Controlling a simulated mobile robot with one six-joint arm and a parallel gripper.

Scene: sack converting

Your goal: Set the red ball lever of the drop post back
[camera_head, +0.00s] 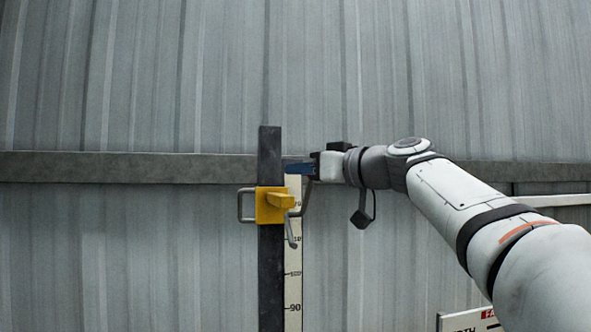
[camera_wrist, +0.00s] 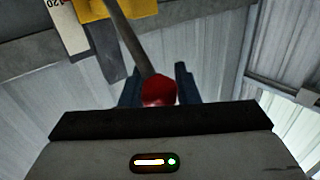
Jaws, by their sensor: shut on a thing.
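The drop post (camera_head: 270,290) is a dark upright bar with a yellow block (camera_head: 272,205) on it. The block also shows at the top of the wrist view (camera_wrist: 90,10). A grey lever rod (camera_wrist: 132,38) runs from the block to a red ball (camera_wrist: 159,92) at its end. My gripper (camera_head: 297,169) is beside the post's upper part, with its blue fingers (camera_wrist: 158,72) shut on the red ball.
A white scale strip (camera_head: 293,290) with black numbers stands along the post's right side. A grey handle loop (camera_head: 244,205) sticks out left of the block. A horizontal rail (camera_head: 120,167) crosses the corrugated wall behind. A partly visible sign (camera_head: 465,321) is at lower right.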

